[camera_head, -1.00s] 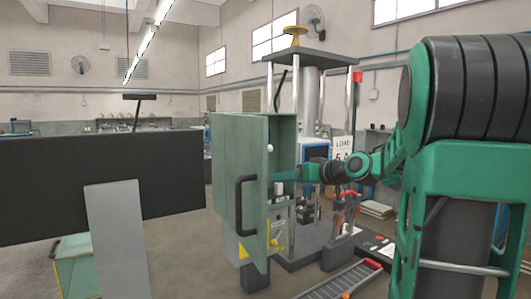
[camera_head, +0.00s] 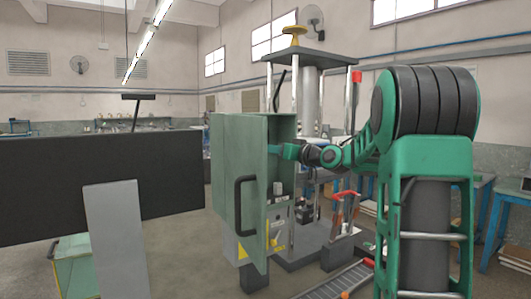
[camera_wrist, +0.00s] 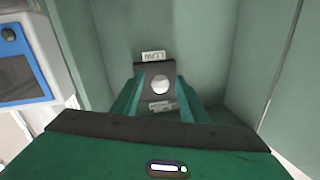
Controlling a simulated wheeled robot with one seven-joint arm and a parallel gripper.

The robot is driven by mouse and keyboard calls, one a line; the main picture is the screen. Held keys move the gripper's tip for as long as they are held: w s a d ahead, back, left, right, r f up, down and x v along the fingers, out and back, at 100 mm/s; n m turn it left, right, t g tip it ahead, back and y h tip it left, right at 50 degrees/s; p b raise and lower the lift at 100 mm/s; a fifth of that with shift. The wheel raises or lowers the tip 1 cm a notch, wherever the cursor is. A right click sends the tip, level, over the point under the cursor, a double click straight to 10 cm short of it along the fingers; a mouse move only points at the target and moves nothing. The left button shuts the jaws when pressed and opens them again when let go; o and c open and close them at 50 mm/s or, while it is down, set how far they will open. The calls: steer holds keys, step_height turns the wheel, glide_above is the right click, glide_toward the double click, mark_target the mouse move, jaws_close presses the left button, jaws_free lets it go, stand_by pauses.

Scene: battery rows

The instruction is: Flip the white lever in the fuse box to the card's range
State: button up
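The fuse box (camera_head: 283,129) is pale green, and its door (camera_head: 238,165) with a black handle stands open. The white lever's round knob (camera_wrist: 160,84) shows in the wrist view on a dark plate inside the box. A label reading "LOW" upside down (camera_wrist: 153,57) is above it in that view; a second label (camera_wrist: 162,106) below is too small to read. My gripper (camera_wrist: 158,92) is open, with one green finger on each side of the knob; contact cannot be told. In the head view my gripper (camera_head: 284,151) reaches into the upper box, and the knob is hidden. The card is hidden behind my arm.
A press with a yellow handwheel (camera_head: 294,31) stands behind the box. A dark panel (camera_head: 100,185) and a grey board (camera_head: 117,240) are at left. A blue-framed screen (camera_wrist: 22,65) is beside the box in the wrist view. The box walls are close around my gripper.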

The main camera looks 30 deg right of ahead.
steer(key=shift+w+a, duration=0.1)
steer(key=shift+w, duration=0.4)
jaws_close()
steer(key=shift+w+f+t, duration=0.2)
steer(key=shift+f+t, duration=0.2)
steer(key=shift+t, duration=0.4)
jaws_free()
